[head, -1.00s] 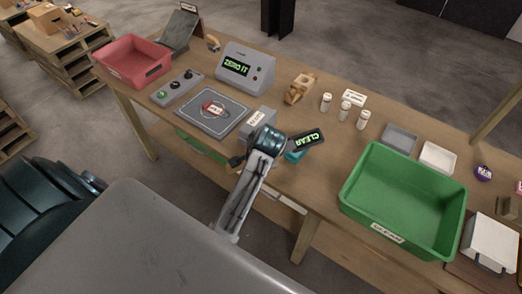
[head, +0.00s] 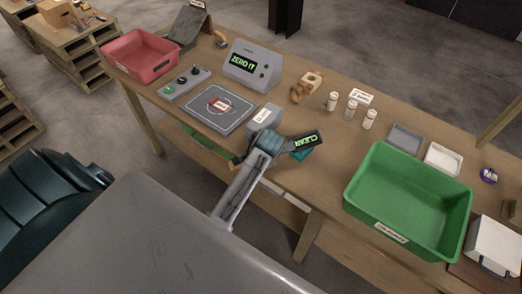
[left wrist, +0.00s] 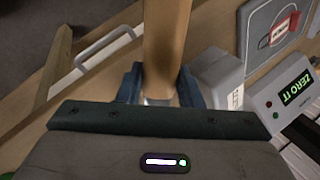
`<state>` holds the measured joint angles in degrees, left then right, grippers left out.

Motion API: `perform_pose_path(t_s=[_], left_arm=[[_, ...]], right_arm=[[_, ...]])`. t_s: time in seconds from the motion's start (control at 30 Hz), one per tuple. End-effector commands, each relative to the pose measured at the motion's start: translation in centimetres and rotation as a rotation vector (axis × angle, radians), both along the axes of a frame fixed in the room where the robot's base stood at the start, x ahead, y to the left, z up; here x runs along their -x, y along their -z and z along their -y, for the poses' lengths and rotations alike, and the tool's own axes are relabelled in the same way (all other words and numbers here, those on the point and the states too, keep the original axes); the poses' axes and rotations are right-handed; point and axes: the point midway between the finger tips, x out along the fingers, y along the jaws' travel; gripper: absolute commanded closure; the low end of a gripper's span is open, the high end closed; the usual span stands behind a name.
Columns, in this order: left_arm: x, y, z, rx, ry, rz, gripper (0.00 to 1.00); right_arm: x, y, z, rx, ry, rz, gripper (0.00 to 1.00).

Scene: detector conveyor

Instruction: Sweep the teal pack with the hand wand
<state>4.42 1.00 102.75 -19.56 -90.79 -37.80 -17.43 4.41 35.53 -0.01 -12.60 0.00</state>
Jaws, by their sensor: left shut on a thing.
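My left gripper (head: 270,142) is shut on the hand wand, low over the front part of the bench. The wand (head: 306,144) points right, and its dark display reads CLEAR in green. In the left wrist view its tan handle (left wrist: 166,45) stands between the two fingers. The teal pack (head: 303,155) is mostly hidden under and behind the wand's display end; only a teal edge shows. I cannot tell whether the wand touches it. My right gripper is out of view.
Left of the wand are a small grey labelled block (head: 264,119), a grey pad (head: 221,108) with a red tagged item, and a ZERO IT console (head: 252,66). A large green bin (head: 372,213) stands to the right. A red tray (head: 139,55) stands at far left.

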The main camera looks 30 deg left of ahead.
Motion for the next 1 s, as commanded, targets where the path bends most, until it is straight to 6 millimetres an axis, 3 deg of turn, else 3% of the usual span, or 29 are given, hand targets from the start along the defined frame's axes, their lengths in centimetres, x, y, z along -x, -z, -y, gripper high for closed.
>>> perform_pose_path(t_s=[0.5, 1.0], left_arm=[[-2.4, -0.3, -3.4, -0.001, 0.000, 0.002, 1.00], [-0.4, -0.1, -0.6, 0.001, 0.000, 0.002, 1.00]], right_arm=[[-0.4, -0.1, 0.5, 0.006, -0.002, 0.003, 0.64], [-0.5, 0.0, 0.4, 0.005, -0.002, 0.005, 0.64]])
